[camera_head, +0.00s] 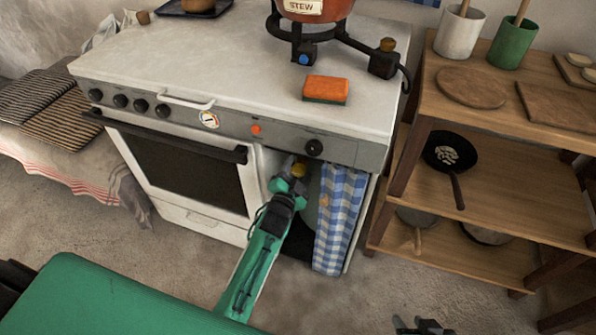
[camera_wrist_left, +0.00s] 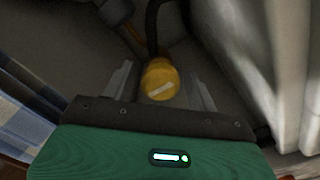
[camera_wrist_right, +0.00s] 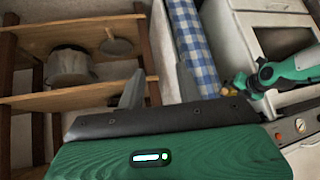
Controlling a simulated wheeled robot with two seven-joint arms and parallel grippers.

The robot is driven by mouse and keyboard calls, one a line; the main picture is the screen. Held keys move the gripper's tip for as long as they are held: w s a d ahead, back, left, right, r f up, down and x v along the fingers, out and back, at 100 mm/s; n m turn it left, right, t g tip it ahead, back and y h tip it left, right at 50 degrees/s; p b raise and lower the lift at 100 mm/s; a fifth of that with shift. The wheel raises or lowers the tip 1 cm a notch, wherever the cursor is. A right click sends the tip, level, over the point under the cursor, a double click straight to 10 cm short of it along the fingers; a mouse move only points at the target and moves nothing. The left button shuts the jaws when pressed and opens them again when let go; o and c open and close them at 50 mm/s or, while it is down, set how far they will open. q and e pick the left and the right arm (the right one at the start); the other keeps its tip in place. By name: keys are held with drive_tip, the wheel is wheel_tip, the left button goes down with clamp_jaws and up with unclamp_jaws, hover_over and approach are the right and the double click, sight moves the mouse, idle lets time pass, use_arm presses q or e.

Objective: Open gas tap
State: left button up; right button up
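The gas tap appears to be the yellow round knob (camera_wrist_left: 160,80) with a pale bar mark, inside the open compartment at the stove's right. A small part of the knob also shows in the head view (camera_head: 299,170). My left gripper (camera_head: 291,181) reaches into this compartment. In the left wrist view its two fingers (camera_wrist_left: 163,92) stand apart on either side of the knob, with visible gaps. I cannot tell how deep the knob sits between them. My right gripper (camera_wrist_right: 158,88) is open and empty; its fingertips show at the bottom edge of the head view (camera_head: 420,325).
A blue checked curtain (camera_head: 340,220) hangs just right of my left gripper. The white stove (camera_head: 235,60) has an oven door (camera_head: 185,165) to the left. A wooden shelf (camera_head: 520,185) with pans stands at the right. The floor in front is clear.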

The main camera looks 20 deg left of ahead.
use_arm(q)
drive_tip(key=s+p, duration=0.1)
drive_tip(key=s, duration=1.2)
drive_tip(key=shift+s+a, duration=0.2)
drive_tip(key=shift+s, duration=0.2)
use_arm(e)
drive_tip(key=s+d+g, duration=0.1)
drive_tip(key=s+d+g+h, duration=0.1)
drive_tip(key=d, duration=0.1)
drive_tip(key=shift+r, duration=0.4)
